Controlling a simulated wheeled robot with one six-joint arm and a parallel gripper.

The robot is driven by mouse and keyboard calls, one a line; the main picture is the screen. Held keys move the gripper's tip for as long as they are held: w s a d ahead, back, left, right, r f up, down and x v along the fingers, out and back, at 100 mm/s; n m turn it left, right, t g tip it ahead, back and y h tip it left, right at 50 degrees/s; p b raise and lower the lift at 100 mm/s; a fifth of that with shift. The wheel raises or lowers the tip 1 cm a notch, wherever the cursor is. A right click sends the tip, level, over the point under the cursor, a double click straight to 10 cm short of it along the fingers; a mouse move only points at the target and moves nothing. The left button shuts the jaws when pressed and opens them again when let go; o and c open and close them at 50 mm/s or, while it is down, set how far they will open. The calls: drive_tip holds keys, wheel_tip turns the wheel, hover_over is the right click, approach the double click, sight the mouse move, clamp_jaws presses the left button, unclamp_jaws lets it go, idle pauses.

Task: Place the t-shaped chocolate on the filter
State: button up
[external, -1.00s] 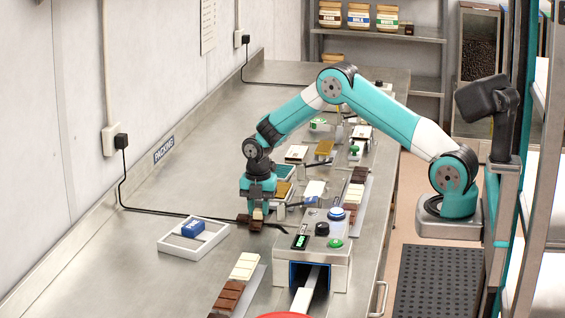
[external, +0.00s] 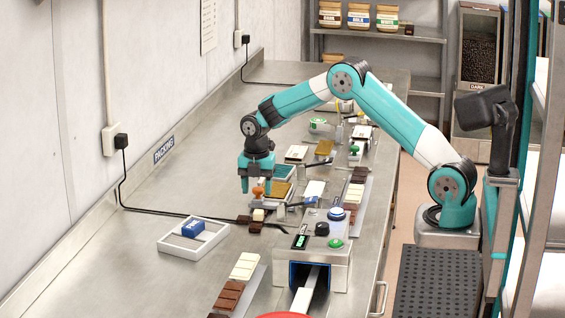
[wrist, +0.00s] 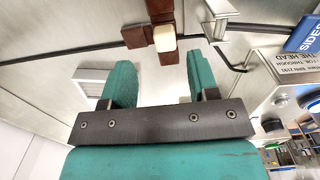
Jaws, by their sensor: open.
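A dark brown chocolate piece with a cream block on it (external: 257,215) lies on the steel bench, and it looks like the T-shaped chocolate. In the wrist view its brown bars (wrist: 135,37) and the cream block (wrist: 164,38) show just beyond the fingertips. My gripper (external: 258,187) is open and empty, above the chocolate and apart from it. Its two teal fingers (wrist: 160,72) are spread in the wrist view. I cannot pick out the filter with certainty.
A machine with buttons (external: 322,255) stands to the right. A black cable (external: 160,211) crosses the bench.

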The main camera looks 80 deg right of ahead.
wheel_tip(320, 180, up, 11)
drive_tip(key=b, duration=0.1)
drive_tip(key=s+a+r+m+y, duration=0.1)
drive_tip(key=s+a+m, duration=0.3)
drive_tip(key=s+a, duration=0.7)
drive_tip(key=s+a+r+m+y, duration=0.1)
drive_tip(key=s+a+r+m, duration=0.2)
drive_tip(key=s+a, duration=0.8)
drive_tip(key=a, duration=0.4)
drive_tip(key=shift+s+a+r+m+t+y, duration=0.25)
drive_tip(key=shift+s+r+m+t+y, duration=0.05)
drive_tip(key=shift+s+m+t+y, duration=0.1)
drive_tip(key=shift+o, duration=0.4)
drive_tip(key=s+a+f+m+y, duration=0.1)
drive_tip(key=s+a+f+m, duration=0.1)
drive_tip(key=s, duration=1.1)
drive_tip(key=shift+a+f+m+g, duration=0.15)
drive_tip(key=shift+a+m+g, duration=0.25)
drive_tip(key=shift+a+m, duration=0.65)
drive_tip(key=shift+w+a, duration=0.1)
drive_tip(key=shift+a, duration=0.05)
